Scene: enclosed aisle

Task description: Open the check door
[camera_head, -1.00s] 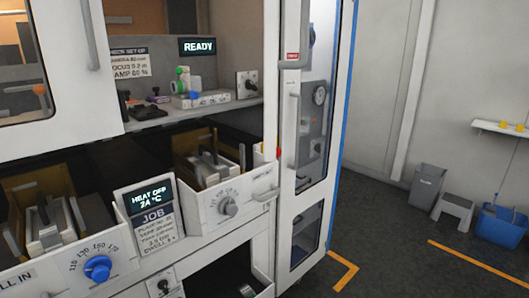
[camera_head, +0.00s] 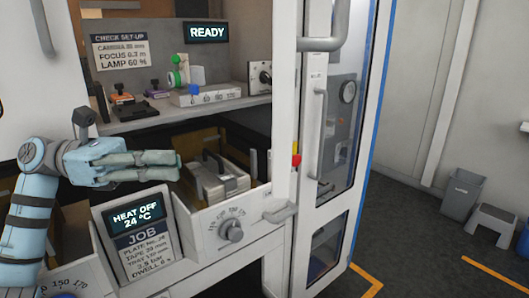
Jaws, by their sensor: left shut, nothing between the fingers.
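The bay with the "CHECK SET-UP" sign (camera_head: 121,51) and a "READY" display (camera_head: 206,32) shows its shelf uncovered. A white panel (camera_head: 18,70) with an upright bar handle (camera_head: 42,27) stands at its left. A grey bent handle (camera_head: 325,43) juts out at its upper right. I cannot tell which panel is the check door. My left gripper (camera_head: 178,166) comes in from the left, its fingers together and empty, pointing right below the shelf. It appears in front of the open drawer area, apart from both handles. My right gripper is out of view.
An open drawer (camera_head: 207,224) with a dial and grey block juts out below, beside a "HEAT OFF" display (camera_head: 137,215). A glazed cabinet door (camera_head: 342,110) with a long handle (camera_head: 318,130) is at right. Floor is clear toward a bin (camera_head: 461,196) and step stool (camera_head: 493,226).

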